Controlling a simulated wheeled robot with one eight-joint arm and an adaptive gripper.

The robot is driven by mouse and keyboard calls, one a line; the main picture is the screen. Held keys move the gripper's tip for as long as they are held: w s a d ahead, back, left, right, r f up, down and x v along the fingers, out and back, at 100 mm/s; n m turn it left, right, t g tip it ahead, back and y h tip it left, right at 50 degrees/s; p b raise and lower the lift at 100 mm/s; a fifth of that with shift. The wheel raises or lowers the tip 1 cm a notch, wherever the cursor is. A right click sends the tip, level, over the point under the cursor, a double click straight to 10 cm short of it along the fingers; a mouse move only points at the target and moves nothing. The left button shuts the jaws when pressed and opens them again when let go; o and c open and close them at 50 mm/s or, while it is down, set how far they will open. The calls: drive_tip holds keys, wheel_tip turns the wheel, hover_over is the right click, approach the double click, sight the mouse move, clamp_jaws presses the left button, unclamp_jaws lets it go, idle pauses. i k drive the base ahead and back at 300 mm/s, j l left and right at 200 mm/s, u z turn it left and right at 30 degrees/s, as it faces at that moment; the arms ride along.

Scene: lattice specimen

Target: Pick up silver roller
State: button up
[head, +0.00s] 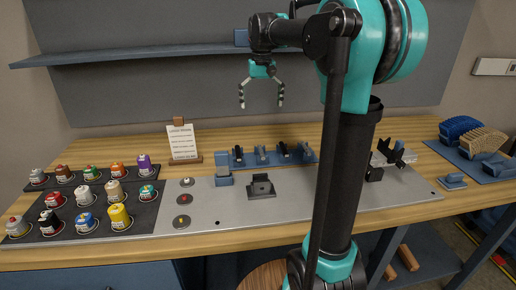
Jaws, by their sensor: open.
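My gripper (261,98) hangs in the air above the back of the bench, in front of the grey back panel. Its two fingers point down and stand apart, with nothing between them. Below it, a low blue rack (272,160) holds several small dark and silvery tools (283,150). They are too small to tell which of them is a silver roller. A silvery piece (380,158) also shows to the right, beside dark holders and partly hidden by my arm.
Paint jars (119,217) stand on dark mats at the left. A sign (183,143), a blue block (223,176) and a dark holder (262,187) stand mid-bench. Tan ribbed pieces (482,142) sit at the right. A blue shelf (150,54) juts out at upper left. Bare metal plate (235,215) lies in front.

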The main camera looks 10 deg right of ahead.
sight(259, 146)
drive_tip(key=k, duration=1)
